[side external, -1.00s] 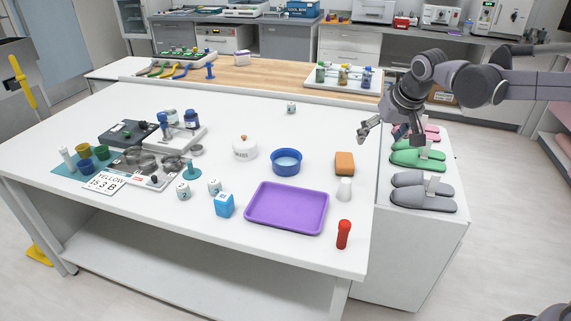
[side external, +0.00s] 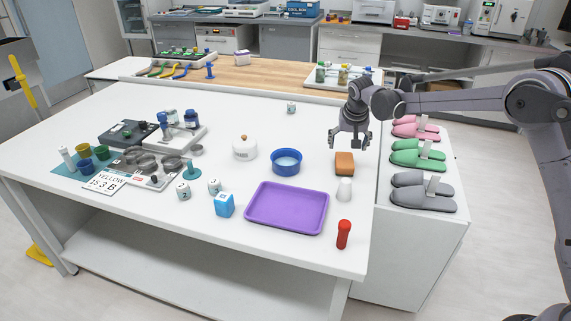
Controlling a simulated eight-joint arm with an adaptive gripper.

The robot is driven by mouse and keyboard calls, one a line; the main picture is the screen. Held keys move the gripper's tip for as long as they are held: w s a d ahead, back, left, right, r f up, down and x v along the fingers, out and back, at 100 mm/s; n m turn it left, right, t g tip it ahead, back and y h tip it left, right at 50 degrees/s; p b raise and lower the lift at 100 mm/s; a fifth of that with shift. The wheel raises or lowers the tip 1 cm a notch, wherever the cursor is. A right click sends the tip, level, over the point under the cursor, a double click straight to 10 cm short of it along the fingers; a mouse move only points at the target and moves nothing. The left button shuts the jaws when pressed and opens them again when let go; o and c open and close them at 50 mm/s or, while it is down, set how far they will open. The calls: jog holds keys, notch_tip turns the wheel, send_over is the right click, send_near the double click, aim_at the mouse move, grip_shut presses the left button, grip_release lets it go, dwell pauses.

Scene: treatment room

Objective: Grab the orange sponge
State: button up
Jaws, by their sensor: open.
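The orange sponge (side external: 344,164) is a small brownish-orange block on the white table near its right edge. My gripper (side external: 348,146) points down just above and behind the sponge in the side view. Its two fingers are spread apart with nothing between them. The sponge looks uncovered; I cannot tell the exact height of the fingertips above it.
A white cup (side external: 344,190) stands just in front of the sponge, and a blue bowl (side external: 287,163) is to its left. A purple tray (side external: 288,208) and a red object (side external: 343,235) lie nearer the front. Slippers (side external: 420,155) sit on the cabinet at right.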

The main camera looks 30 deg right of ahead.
aim_at(345, 160)
jog(key=shift+x, duration=3.7)
jog(key=shift+s+f, duration=0.2)
jog(key=shift+f, duration=0.05)
jog(key=c, duration=0.8)
